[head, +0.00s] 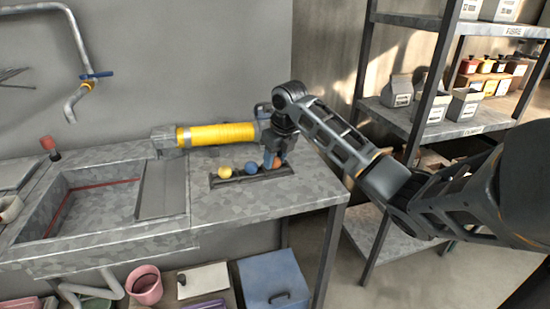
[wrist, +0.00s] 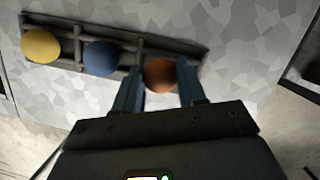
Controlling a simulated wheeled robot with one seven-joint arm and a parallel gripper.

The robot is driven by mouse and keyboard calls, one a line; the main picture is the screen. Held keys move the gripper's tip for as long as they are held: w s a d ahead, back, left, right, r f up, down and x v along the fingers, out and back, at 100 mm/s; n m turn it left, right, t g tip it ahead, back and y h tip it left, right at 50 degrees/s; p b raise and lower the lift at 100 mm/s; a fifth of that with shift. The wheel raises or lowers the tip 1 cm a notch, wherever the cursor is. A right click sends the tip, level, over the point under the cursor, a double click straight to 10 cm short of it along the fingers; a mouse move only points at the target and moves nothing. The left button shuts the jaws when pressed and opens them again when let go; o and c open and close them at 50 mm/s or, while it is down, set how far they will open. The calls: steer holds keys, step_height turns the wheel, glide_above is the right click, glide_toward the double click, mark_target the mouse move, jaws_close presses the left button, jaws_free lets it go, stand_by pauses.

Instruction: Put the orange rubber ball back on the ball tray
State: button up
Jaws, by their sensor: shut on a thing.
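The orange rubber ball (wrist: 160,72) sits between the two blue fingers of my gripper (wrist: 159,78), which is shut on it. In the head view the ball (head: 278,162) is partly hidden by my gripper (head: 272,159). The dark ball tray (head: 219,182) lies on the counter. The ball is over or in the tray's right-hand section; I cannot tell whether it touches the tray. A yellow ball (head: 225,172) and a blue ball (head: 251,168) sit in the tray to its left, and the tray (wrist: 172,47) also shows in the wrist view.
A yellow ribbed cylinder (head: 218,135) lies behind the tray. A sink basin (head: 92,212) is on the left. A metal shelf (head: 440,122) with boxes and bottles stands on the right. The counter in front of the tray is clear.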

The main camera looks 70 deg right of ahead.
steer(key=shift+f, duration=0.25)
steer(key=o, duration=1.1)
steer(key=shift+r+p, duration=0.5)
steer(key=shift+r, duration=0.15)
steer(key=b+v, duration=0.1)
steer(key=v, duration=1)
steer(key=shift+r, duration=0.2)
steer(key=shift+a, duration=0.1)
